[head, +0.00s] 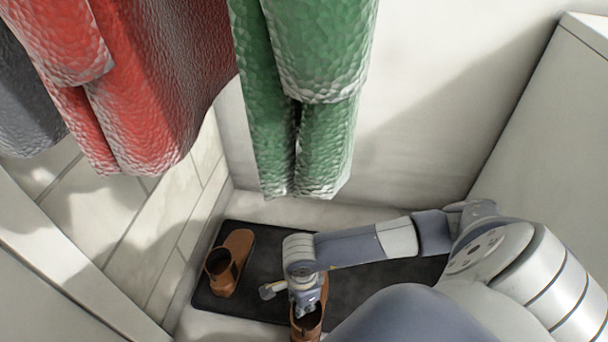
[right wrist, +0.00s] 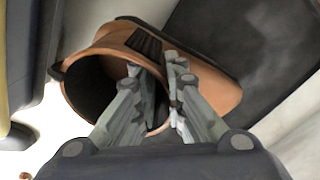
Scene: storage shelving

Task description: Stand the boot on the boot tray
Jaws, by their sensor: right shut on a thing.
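The dark boot tray (head: 350,282) lies flat on the pale floor by the back wall. A brown boot (head: 238,246) stands upright on its left end. My right gripper (head: 307,309) is shut on a second brown boot (head: 312,322), at the tray's front edge. In the right wrist view, the fingers (right wrist: 160,95) pinch the rim wall of this boot (right wrist: 215,85), one inside the opening. The tray (right wrist: 265,45) shows behind it. I cannot tell whether the held boot touches the tray or floor. My left gripper is out of view.
Green (head: 315,60), red (head: 150,100) and grey (head: 25,110) garments hang above and to the left. A pale wall stands behind the tray, and a pale cabinet (head: 575,90) is at right. The tray's middle and right are bare where visible; my right arm covers part.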

